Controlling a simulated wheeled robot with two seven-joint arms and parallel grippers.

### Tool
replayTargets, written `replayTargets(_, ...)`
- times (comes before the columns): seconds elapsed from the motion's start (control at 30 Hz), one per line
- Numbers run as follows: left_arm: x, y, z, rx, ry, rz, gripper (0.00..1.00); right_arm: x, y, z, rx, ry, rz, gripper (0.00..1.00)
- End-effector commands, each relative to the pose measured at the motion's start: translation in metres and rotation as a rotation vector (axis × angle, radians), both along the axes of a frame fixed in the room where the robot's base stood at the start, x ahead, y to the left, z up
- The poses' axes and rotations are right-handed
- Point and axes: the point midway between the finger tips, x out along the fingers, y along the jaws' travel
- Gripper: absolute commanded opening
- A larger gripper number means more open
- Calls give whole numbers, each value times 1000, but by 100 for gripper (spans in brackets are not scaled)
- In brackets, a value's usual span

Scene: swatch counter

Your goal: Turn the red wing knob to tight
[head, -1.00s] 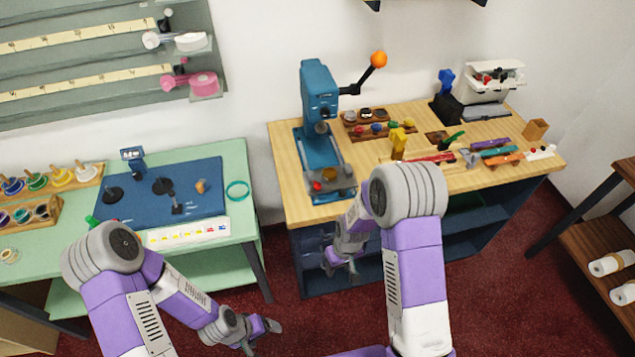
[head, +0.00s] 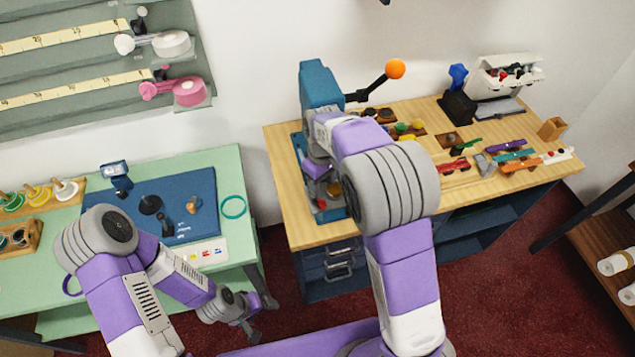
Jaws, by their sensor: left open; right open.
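The blue press (head: 320,84) stands at the left end of the wooden bench. A small red part (head: 321,204) shows at the front of its base. It may be the red wing knob, but it is too small to tell its shape or setting. My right arm reaches over the press base and hides much of it. My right gripper (head: 325,184) is open, low in front of the press column and just behind the red part; its fingertips are mostly hidden and contact cannot be told. My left gripper (head: 262,318) is open and empty, low beside the green table.
The press lever with an orange ball (head: 395,69) sticks out to the upper right. Coloured tools and a red tool (head: 455,166) lie on the bench (head: 283,172). The green table (head: 229,166) with a blue mat (head: 205,190) stands at the left. Brown shelves are at far right.

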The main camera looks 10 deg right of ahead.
Motion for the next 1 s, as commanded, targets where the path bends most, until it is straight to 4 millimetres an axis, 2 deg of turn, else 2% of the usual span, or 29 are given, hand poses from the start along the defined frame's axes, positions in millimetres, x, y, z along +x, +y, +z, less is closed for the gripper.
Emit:
replayTargets(0.3,-1,0,-10,0,1,1,81,-1,-1,-47,-2,5,-3,50)
replayTargets(0.5,0,0,-14,0,1,1,81,-1,-1,-70,-1,3,-2,50)
replayTargets(0.87,0,0,-14,0,0,0,81,-1,0,-75,0,1,-2,50)
replayTargets(1.0,0,0,-14,0,0,0,81,-1,0,-75,0,1,-2,31)
